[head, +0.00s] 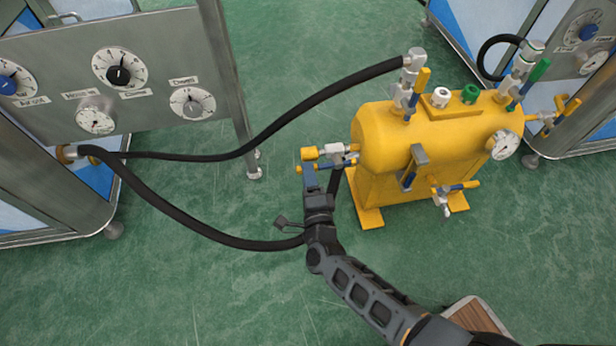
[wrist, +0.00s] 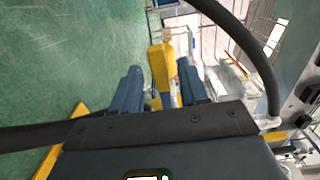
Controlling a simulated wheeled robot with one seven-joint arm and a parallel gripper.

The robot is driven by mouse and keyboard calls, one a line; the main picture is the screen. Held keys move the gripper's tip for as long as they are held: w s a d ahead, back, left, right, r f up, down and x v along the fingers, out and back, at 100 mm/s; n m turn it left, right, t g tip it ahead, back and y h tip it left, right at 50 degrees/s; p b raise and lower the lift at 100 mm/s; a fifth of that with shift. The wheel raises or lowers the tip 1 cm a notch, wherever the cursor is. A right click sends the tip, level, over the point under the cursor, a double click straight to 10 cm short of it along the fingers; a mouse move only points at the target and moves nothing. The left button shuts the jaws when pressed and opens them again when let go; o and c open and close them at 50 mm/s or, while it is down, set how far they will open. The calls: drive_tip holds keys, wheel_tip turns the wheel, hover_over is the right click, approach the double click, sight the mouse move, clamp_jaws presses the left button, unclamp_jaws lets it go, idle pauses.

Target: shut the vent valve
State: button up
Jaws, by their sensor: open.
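The yellow tank (head: 430,135) stands on the floor and carries several small valves; no label shows which is the vent valve. My gripper (head: 311,176) is at the valve (head: 337,150) on the tank's left side, which has a yellow end piece (head: 309,153) and a yellow and blue lever partly hidden by my fingers. In the wrist view, my gripper (wrist: 161,88) is open, with its two blue fingers on either side of a yellow piece (wrist: 162,66). There are gaps beside it, and I cannot tell whether either finger touches it.
Another hose (head: 190,225) loops low to my gripper's area. A front valve (head: 446,190) sticks out. Green floor (head: 250,310) is clear at front left.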

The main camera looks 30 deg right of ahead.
drive_tip(key=shift+w+d, duration=0.1)
drive_tip(key=shift+w, duration=0.1)
drive_tip(key=shift+c, duration=0.2)
clamp_jaws()
idle(0.4)
